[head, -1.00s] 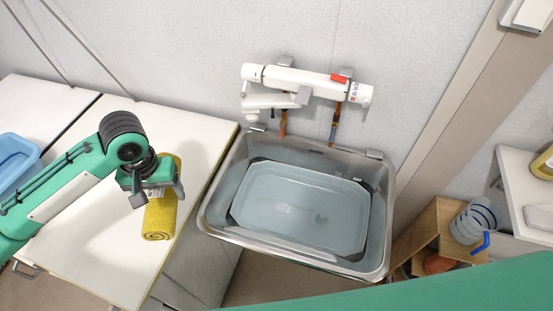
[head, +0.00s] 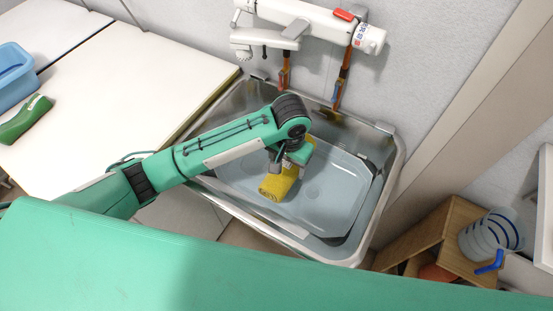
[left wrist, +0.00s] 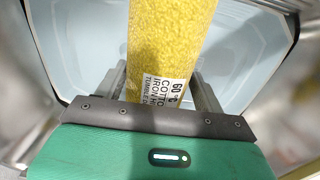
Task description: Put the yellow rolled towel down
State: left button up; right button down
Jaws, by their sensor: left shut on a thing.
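The yellow rolled towel (head: 279,184) is in my left gripper (head: 291,160), over the pale blue tub (head: 341,195) that sits in the metal sink. In the left wrist view the towel (left wrist: 170,42) runs between the two fingers (left wrist: 153,88), with a white printed label near the palm. The fingers are shut on it. The pale tub (left wrist: 80,45) shows behind the towel on both sides. I cannot tell whether the towel touches the tub's floor. My right gripper is not in view.
The metal sink's rim (head: 240,212) surrounds the tub. A white mixer tap (head: 310,20) is on the wall behind. The white counter (head: 125,95) at left has wide clear room, with a blue tub (head: 12,72) at its far left. A wooden shelf (head: 425,240) stands right.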

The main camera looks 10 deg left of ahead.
pick_arm(q)
jog(key=w+a+p, duration=0.2)
jog(key=w+a, duration=0.8)
jog(key=a, duration=0.2)
jog(key=f, duration=0.6)
jog(key=shift+w+f, duration=0.2)
jog(key=shift+w, duration=0.2)
jog(key=shift+f, duration=0.2)
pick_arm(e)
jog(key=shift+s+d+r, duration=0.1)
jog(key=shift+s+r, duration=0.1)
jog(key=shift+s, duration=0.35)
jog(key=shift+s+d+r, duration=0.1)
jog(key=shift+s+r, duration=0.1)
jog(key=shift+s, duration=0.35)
pick_arm(q)
jog(key=shift+f, duration=0.15)
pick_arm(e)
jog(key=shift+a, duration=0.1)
